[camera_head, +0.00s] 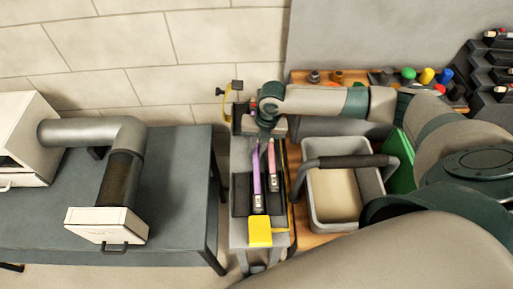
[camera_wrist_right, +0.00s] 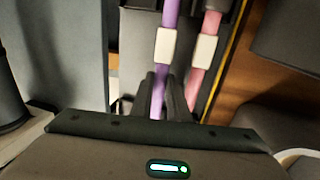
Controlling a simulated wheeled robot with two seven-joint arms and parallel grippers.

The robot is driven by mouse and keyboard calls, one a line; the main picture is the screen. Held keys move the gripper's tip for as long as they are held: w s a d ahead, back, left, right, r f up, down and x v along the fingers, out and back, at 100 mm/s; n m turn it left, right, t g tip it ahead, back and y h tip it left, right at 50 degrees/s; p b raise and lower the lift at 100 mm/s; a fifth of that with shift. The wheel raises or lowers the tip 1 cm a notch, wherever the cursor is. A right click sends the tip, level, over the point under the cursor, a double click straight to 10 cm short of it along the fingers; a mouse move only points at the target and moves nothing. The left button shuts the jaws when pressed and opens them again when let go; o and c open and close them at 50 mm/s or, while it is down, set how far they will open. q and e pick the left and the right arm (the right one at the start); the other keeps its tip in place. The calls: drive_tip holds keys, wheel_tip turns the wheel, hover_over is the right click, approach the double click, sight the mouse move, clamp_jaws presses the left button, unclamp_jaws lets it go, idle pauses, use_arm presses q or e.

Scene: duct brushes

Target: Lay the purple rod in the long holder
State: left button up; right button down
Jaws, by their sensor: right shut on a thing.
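The purple rod (camera_head: 257,175) lies lengthwise over the dark long holder (camera_head: 240,195); I cannot tell whether it rests on the holder's bottom. It carries a white sleeve, and in the wrist view the rod (camera_wrist_right: 170,14) runs between my fingers. My right gripper (camera_head: 265,135) points down at the rod's far part in the head view and is shut on it; the fingers (camera_wrist_right: 162,95) show on both sides of it. A pink rod (camera_head: 272,163) with a white sleeve lies alongside, to the right, apart from my fingers. My left gripper is not in view.
A yellow block (camera_head: 260,232) sits at the holder's near end. A grey bin (camera_head: 335,196) with a dark handle stands to the right. A grey table (camera_head: 175,190) with a duct elbow (camera_head: 122,160) is at left, across a gap. Coloured caps (camera_head: 427,75) stand at the back right.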

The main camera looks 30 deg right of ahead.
drive_tip(key=shift+f, duration=0.4)
drive_tip(key=c, duration=1.6)
unclamp_jaws()
drive_tip(key=shift+r, duration=0.15)
drive_tip(key=shift+d+r+b, duration=0.15)
drive_tip(key=shift+r+b, duration=0.3)
drive_tip(key=shift+r, duration=0.05)
drive_tip(key=shift+s+d+r+b, duration=0.25)
drive_tip(key=shift+d+r+b, duration=0.25)
drive_tip(key=shift+r, duration=2.15)
drive_tip(key=shift+s+d+r+b, duration=0.3)
drive_tip(key=shift+r+b, duration=0.45)
drive_tip(key=shift+r, duration=1.9)
drive_tip(key=shift+s+d+r+b, duration=0.15)
drive_tip(key=shift+d+r+b, duration=0.4)
drive_tip(key=shift+r, duration=2.1)
drive_tip(key=shift+a, duration=0.15)
